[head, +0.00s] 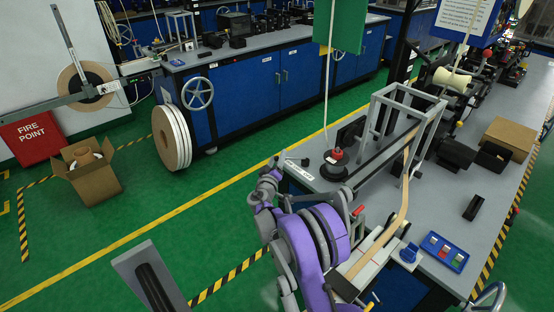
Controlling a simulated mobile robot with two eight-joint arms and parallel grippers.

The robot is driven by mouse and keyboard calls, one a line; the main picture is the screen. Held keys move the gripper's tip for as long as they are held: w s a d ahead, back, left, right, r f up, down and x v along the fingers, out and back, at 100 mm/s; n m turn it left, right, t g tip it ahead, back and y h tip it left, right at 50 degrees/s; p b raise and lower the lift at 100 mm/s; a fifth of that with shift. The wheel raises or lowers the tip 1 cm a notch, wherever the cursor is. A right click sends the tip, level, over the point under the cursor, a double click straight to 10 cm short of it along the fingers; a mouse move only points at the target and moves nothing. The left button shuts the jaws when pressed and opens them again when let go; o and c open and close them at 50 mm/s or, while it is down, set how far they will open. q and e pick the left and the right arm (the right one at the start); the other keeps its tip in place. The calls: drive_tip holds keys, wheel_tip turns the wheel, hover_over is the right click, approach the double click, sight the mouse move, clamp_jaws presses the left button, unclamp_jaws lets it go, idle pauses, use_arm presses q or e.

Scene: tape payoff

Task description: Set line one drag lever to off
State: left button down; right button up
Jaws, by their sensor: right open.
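No drag lever can be made out with certainty. A short light rod with a dark knob (304,162) lies at the near left corner of the right bench, beside a small label. A red-tipped handle (358,211) stands near the tape path. A pale tape (398,215) runs down from a grey frame (408,112). My right gripper (271,172) is open, just left of the bench corner and apart from the dark knob; its fingers are small and partly hidden by its own links. My left gripper is not in view.
The right bench (480,192) carries a red-topped black stand (335,165), a blue button box (444,251) and a cardboard box (509,139). A large tape reel (172,138) stands by the blue cabinets. An open carton (92,177) sits on the floor. Green floor lies clear between.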

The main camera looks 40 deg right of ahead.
clamp_jaws()
drive_tip(key=shift+a, duration=0.15)
idle(1.2)
